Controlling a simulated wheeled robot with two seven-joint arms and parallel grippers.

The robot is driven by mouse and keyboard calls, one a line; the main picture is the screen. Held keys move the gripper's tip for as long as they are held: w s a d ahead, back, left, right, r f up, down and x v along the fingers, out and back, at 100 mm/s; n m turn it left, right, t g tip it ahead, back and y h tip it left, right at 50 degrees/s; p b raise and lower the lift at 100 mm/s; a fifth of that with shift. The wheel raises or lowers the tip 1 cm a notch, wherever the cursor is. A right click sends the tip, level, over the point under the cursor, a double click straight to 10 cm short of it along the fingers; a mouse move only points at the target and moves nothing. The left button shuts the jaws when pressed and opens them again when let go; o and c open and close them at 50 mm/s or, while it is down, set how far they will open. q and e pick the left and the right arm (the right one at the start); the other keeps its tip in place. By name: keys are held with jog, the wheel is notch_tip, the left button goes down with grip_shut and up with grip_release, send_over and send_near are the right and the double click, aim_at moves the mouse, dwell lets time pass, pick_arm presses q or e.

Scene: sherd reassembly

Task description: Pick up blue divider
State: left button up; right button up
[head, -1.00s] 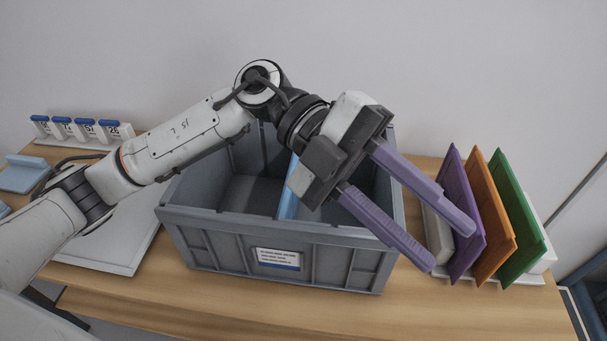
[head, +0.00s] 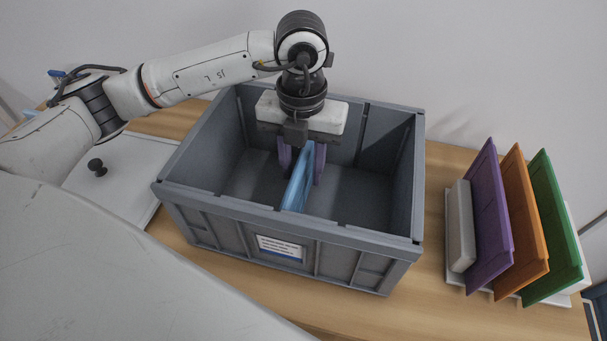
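The blue divider (head: 299,184) stands upright inside the grey crate (head: 215,208), running from front to back near its middle. My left gripper (head: 303,172) points down into the crate from above. Its purple fingers are apart, one on each side of the divider's far part, with the divider between them. The fingers look open, with some gap beside the divider. The fingertips are partly hidden by the divider. My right gripper is not in view.
A rack (head: 553,298) at the right holds a purple panel (head: 488,215), an orange panel (head: 519,225) and a green panel (head: 553,228). Bare wooden table shows between crate and rack.

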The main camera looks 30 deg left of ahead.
pick_arm(q)
send_over(303, 206)
jog(key=f, duration=0.5)
jog(key=shift+w+a, duration=0.2)
jog(key=shift+w, duration=0.1)
jog(key=shift+c, duration=0.4)
grip_shut()
